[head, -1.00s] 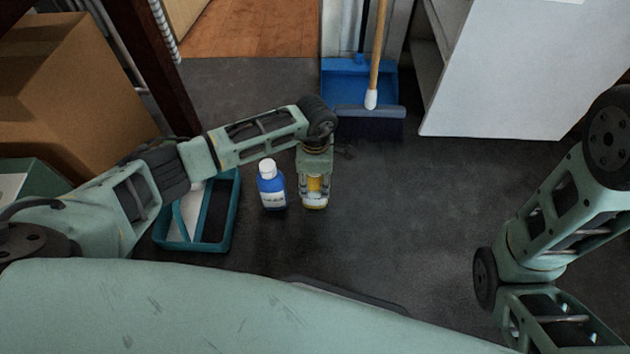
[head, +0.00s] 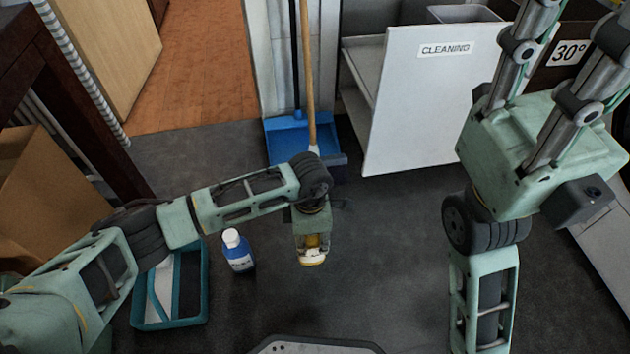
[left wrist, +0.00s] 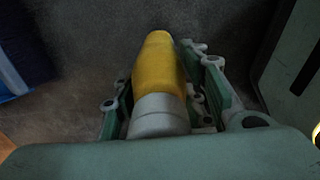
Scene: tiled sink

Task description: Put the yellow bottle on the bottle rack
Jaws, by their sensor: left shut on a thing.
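The yellow bottle (head: 313,256) is between the fingers of my left gripper (head: 312,246) in the head view, which is shut on it. In the left wrist view the yellow bottle (left wrist: 158,70) points away from the palm, with its grey-white end nearest the palm. I cannot tell whether its base touches the floor. My right gripper (head: 578,70) is raised at the upper right of the head view, its fingers pointing up; their tips run out of frame. I see nothing that I can name for sure as the bottle rack.
A blue bottle (head: 238,254) with a white cap stands left of the yellow one, beside a teal tray (head: 203,285). Behind are a blue dustpan (head: 283,140) with a broom and a white unit labelled CLEANING (head: 425,110). A cardboard box (head: 45,195) stands at left. Dark floor is clear right of my left gripper.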

